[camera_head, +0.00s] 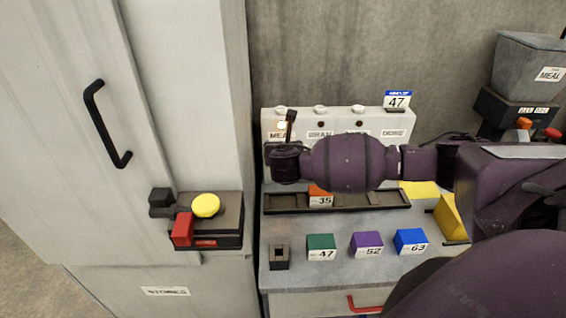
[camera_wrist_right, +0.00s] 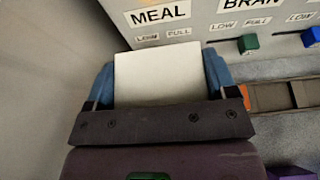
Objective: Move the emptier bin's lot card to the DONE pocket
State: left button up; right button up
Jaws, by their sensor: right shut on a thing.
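My right gripper (camera_head: 284,143) is in front of the left end of the white panel (camera_head: 340,118), near its MEAL label. In the wrist view its blue fingers (camera_wrist_right: 158,85) are shut on a plain white card-like piece (camera_wrist_right: 158,72); no print shows on this side. A card with a blue top strip and the number 47 (camera_head: 397,99) stands at the panel's top right, above a small label (camera_head: 393,133) too small to read surely. The wrist view shows MEAL (camera_wrist_right: 158,14) and BRAN labels with LOW and FULL marks. My left gripper is not in view.
A dark rack (camera_head: 375,199) holds an orange block marked 35 (camera_head: 319,194). Green (camera_head: 321,246), purple (camera_head: 367,244) and blue (camera_head: 411,241) blocks stand in front. A button box with a yellow button (camera_head: 205,205) is at left. A MEAL hopper (camera_head: 535,65) stands back right.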

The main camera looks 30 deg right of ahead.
aim_at(389, 199)
jog(key=l+z, duration=0.3)
jog(key=z, duration=0.15)
jog(key=i+l+z, duration=0.15)
jog(key=z, duration=0.35)
jog(key=l, duration=0.1)
